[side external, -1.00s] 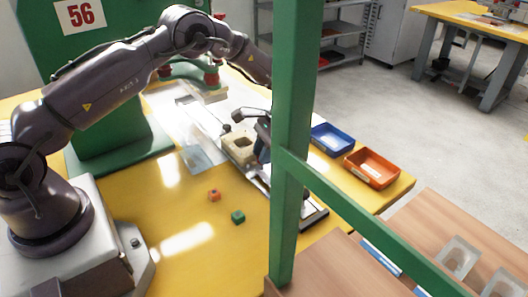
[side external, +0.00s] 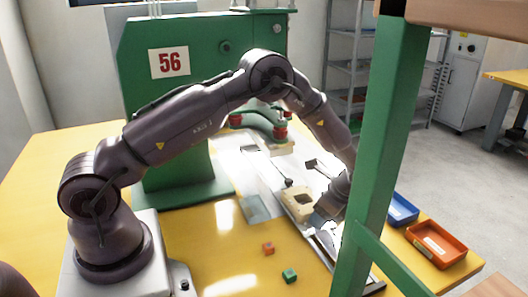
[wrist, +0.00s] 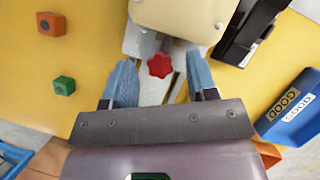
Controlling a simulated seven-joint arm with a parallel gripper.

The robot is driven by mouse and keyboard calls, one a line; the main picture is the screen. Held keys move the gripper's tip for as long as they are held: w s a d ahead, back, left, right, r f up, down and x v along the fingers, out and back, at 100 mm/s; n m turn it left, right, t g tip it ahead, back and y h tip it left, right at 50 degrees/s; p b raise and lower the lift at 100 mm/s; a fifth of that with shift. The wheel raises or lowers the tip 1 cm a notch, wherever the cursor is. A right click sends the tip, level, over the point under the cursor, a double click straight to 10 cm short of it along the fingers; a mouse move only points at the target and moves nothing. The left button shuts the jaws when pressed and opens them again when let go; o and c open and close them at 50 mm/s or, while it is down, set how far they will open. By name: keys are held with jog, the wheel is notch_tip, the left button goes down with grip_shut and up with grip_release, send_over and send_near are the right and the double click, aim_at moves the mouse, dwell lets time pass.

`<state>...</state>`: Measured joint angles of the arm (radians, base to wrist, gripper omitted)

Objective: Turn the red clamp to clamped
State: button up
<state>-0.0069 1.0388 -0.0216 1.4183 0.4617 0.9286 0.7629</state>
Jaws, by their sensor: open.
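The red clamp's star-shaped knob (wrist: 160,66) shows in the wrist view, beside the near edge of a cream block (wrist: 178,14). My gripper (wrist: 159,80) is open, with one blue finger on each side of the knob and a gap to both. I cannot tell how its fingertips compare in height with the knob. In the side external view my gripper (side external: 333,206) is just right of the cream block (side external: 298,205), partly behind a green post. The red knob is hidden there, and its clamped or unclamped state cannot be told.
An orange cube (side external: 268,248) and a green cube (side external: 290,275) lie on the yellow table. A blue tray (side external: 402,210) and an orange tray (side external: 436,245) stand at right. The green post (side external: 372,150) blocks part of the side view. A black device (wrist: 250,30) is near the block.

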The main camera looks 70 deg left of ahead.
jog(key=m+t, duration=0.1)
jog(key=m, duration=0.3)
jog(key=m+t, duration=0.1)
jog(key=m, duration=0.2)
jog(key=shift+s+t, duration=0.3)
jog(key=w+d+v, duration=0.1)
jog(key=v, duration=1.2)
jog(key=s+r+n+h, duration=0.1)
jog(key=s+r+n, duration=0.5)
jog(key=s+n, duration=0.2)
jog(key=s+r+n+t+h, duration=0.1)
jog(key=s+r+n+h, duration=0.1)
jog(key=s+r+n, duration=0.4)
jog(key=s+n, duration=0.3)
jog(key=s, duration=0.1)
jog(key=shift+s+r, duration=0.25)
jog(key=s+r+n+t+h, duration=0.1)
jog(key=s+r+n+t, duration=0.1)
jog(key=s+r+t, duration=0.2)
jog(key=s+r, duration=0.1)
jog(key=s, duration=0.2)
jog(key=shift+r+n, duration=0.3)
jog(key=shift+r, duration=0.1)
